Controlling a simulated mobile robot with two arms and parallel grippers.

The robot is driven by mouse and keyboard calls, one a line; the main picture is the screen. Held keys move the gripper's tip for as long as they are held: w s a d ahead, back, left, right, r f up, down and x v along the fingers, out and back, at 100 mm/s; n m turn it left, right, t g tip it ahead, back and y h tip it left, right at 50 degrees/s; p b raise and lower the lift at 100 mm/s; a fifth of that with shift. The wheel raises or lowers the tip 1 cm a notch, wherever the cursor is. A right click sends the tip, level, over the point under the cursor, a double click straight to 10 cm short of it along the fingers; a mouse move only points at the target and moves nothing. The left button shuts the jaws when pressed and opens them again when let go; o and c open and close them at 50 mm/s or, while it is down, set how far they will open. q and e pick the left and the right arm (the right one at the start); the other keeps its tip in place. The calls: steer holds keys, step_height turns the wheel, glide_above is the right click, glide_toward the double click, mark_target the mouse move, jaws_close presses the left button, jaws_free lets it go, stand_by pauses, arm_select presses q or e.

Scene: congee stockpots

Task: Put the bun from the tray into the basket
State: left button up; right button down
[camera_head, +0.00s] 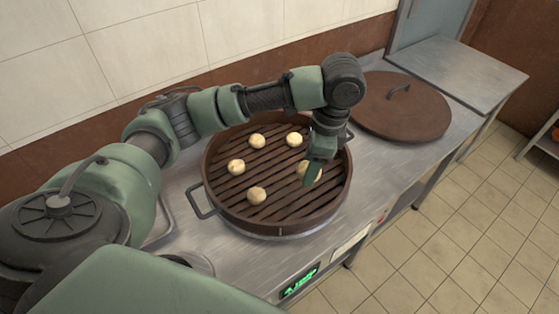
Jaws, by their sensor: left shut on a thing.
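A round brown basket (334,204) with a slatted floor stands on the metal counter. Several pale buns lie in it, among them one at the back (257,141), one at the left (236,166) and one at the front left (256,195). My left gripper (311,177) points down inside the basket's right part, shut on a pale bun (317,174). The gripper partly hides this bun, and I cannot tell whether it touches the slats. The edge of what may be the tray (164,232) shows left of the basket, mostly hidden by my arm. My right gripper is out of view.
A round brown lid (402,112) with a handle lies on the counter (376,165) right of the basket. The basket has side handles, one at the left (201,203). A lit green display (299,282) is on the counter's front. Tiled floor is clear at the right.

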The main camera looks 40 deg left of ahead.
arm_select(q)
steer(key=w+a+r+m+t+p, duration=0.1)
steer(key=w+a+m+p, duration=0.25)
steer(key=m, duration=0.35)
steer(key=m+p, duration=0.2)
steer(key=m, duration=0.1)
glide_above(300, 196)
steer(key=f, duration=1.4)
steer(key=shift+s+d+f, duration=0.15)
steer(key=shift+s+d, duration=0.1)
steer(key=shift+f, duration=2.7)
steer(key=shift+f, duration=0.1)
steer(key=o, duration=1.3)
steer(key=shift+o, duration=0.2)
